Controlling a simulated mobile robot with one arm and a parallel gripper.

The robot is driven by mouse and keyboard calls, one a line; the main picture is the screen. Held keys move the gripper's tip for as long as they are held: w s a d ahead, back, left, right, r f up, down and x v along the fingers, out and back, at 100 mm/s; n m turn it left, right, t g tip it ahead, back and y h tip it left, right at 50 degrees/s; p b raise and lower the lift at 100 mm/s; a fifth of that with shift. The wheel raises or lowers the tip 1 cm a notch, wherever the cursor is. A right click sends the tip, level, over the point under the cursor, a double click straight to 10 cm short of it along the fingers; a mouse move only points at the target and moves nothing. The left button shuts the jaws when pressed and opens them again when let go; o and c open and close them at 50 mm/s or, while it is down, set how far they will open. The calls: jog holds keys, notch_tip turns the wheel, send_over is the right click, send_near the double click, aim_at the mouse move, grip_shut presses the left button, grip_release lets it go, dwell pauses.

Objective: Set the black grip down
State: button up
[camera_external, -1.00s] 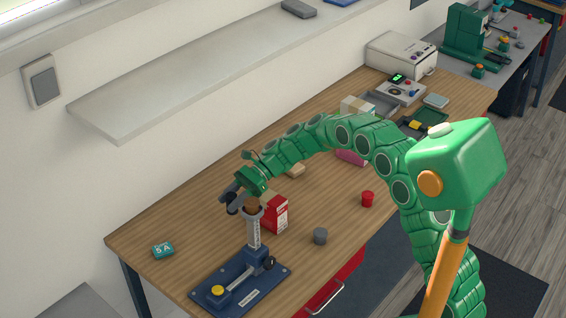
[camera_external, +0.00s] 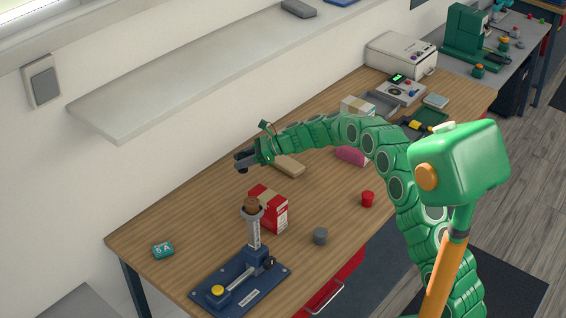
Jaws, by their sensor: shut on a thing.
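My gripper (camera_external: 244,160) is at the end of the green arm, above the back part of the wooden table near the wall. Its dark jaws are shut on a small dark piece, the black grip (camera_external: 242,169), which is small and hard to tell from the fingers. The grip is up and behind the blue stand (camera_external: 236,284), apart from it.
A red box (camera_external: 271,210) stands just right of the post. A grey cylinder (camera_external: 320,236), a red cup (camera_external: 367,199) and a teal block (camera_external: 162,250) stand apart on the table (camera_external: 190,221). A tan block (camera_external: 288,167) lies behind the box. The table's left part is largely clear.

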jog(key=shift+w+d+f, duration=0.1)
jog(key=shift+f, duration=2.4)
jog(key=shift+w+f, duration=0.1)
jog(key=shift+f, duration=2.35)
jog(key=shift+f, duration=0.1)
jog(key=o, duration=1.1)
jog(key=shift+c, duration=0.2)
jog(key=shift+d+r, duration=0.2)
jog(key=v, duration=1.1)
jog(key=shift+s+d, duration=0.1)
jog(key=shift+d, duration=0.2)
jog(key=shift+r, duration=0.1)
